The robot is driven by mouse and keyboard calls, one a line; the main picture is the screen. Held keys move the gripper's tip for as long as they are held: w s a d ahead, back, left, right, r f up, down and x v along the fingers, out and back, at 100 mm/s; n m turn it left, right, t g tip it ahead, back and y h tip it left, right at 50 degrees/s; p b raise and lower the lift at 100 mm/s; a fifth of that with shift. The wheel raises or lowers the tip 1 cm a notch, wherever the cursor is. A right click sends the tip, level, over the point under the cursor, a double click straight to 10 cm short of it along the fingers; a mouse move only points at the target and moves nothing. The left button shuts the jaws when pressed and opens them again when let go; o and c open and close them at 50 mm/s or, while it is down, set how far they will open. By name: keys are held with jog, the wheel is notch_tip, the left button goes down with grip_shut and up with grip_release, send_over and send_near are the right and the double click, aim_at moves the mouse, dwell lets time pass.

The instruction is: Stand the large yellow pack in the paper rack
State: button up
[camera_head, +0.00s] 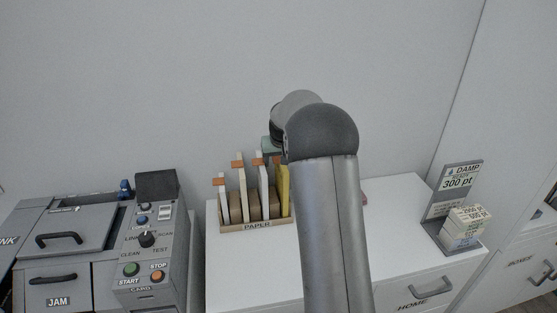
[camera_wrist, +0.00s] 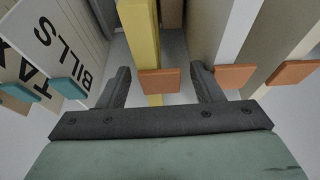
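The large yellow pack (camera_head: 283,188) stands upright at the right end of the paper rack (camera_head: 257,227), partly hidden by my arm in the head view. In the wrist view the yellow pack (camera_wrist: 142,35) has an orange tab (camera_wrist: 160,82) and lies between the two dark fingers of my gripper (camera_wrist: 161,72). The fingers are apart, with a gap on each side of the pack. In the head view only a green part of my gripper shows, above the rack; its fingers are hidden there.
Other packs with orange tabs (camera_head: 239,190) stand left of the yellow one. White cards with teal tabs, one lettered BILLS (camera_wrist: 65,50), are close to one finger. A grey machine (camera_head: 150,245) stands left; a sign holder (camera_head: 455,205) with small boxes stands right.

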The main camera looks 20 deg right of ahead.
jog(key=b+v, duration=0.1)
jog(key=v, duration=1.6)
jog(key=shift+r, duration=0.2)
jog(key=shift+s+a, duration=0.1)
jog(key=s+a+f+n+g, duration=0.1)
jog(key=s+a+f, duration=0.4)
jog(key=s, duration=0.6)
jog(key=s+a+f+n+g, duration=0.1)
jog(key=s+a+f, duration=0.4)
jog(key=s, duration=0.7)
jog(key=s+a+f+n+g+y+p, duration=0.1)
jog(key=s+a+f+g, duration=0.1)
jog(key=s+a+f, duration=0.3)
jog(key=s+a, duration=0.3)
jog(key=s, duration=0.4)
jog(key=shift+s+f, duration=0.1)
jog(key=shift+f, duration=0.05)
